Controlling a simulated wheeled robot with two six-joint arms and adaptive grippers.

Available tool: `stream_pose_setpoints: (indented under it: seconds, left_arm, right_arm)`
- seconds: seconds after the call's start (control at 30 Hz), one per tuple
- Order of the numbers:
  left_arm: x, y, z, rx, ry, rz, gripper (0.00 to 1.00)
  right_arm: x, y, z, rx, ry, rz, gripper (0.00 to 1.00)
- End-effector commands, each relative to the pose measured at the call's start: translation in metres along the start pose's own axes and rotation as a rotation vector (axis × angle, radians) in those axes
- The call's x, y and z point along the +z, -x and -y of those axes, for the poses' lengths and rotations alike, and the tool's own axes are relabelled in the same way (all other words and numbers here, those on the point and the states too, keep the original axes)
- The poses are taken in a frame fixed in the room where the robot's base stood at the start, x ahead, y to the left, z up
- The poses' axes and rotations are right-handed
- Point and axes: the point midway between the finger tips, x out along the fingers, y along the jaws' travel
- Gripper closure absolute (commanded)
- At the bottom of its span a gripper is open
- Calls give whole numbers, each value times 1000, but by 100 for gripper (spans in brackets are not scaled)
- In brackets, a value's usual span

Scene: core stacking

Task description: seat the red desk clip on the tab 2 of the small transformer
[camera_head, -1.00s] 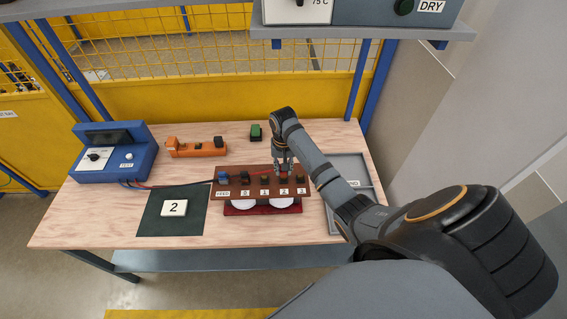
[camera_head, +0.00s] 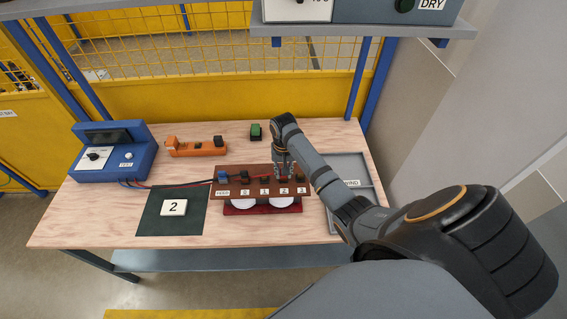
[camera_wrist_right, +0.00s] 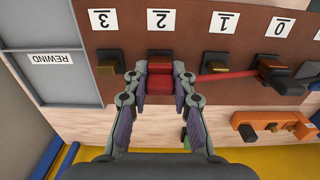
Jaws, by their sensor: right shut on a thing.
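The small transformer is a brown terminal board (camera_head: 236,191) with white coils under it on a red base, near the middle of the table. It also shows in the wrist view (camera_wrist_right: 190,22). Its tabs stand in a row beside number labels. My right gripper (camera_wrist_right: 161,84) is shut on the red desk clip (camera_wrist_right: 159,91) at tab 2 (camera_wrist_right: 159,69). The clip is lined up with this tab and appears to meet it; how deep it sits cannot be told. In the head view my right gripper (camera_head: 283,172) hides most of the clip. My left gripper is not in view.
A red lead (camera_wrist_right: 225,76) runs from the clip past tab 1. A dark clip (camera_wrist_right: 279,76) is near tab 0. A blue tester (camera_head: 115,152), orange block (camera_head: 196,148), green block (camera_head: 256,132) and grey tray (camera_head: 350,163) stand around. A "2" card (camera_head: 173,208) lies on a dark mat (camera_head: 150,223).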

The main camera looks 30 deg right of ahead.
Motion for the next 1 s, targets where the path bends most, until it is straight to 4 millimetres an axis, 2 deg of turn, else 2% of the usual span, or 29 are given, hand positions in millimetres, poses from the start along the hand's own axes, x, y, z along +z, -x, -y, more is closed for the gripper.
stream_pose_setpoints:
  seconds: [0.03, 0.2, 0.47, 0.57, 0.8, 1.0]
  left_arm:
    - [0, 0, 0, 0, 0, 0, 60]
    - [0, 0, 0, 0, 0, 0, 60]
    - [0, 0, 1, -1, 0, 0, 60]
    - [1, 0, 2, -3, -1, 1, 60]
    - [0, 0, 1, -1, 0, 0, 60]
    - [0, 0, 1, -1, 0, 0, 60]
  right_arm:
    - [0, 0, 0, 0, 0, 0, 73]
    - [0, 0, 0, 0, 0, 0, 50]
    - [0, 0, 0, 0, 0, 0, 49]
    - [-1, 6, 0, -1, 0, -3, 49]
    - [-1, 50, 0, -1, 1, -4, 49]
    - [0, 73, 0, -1, 0, -1, 49]
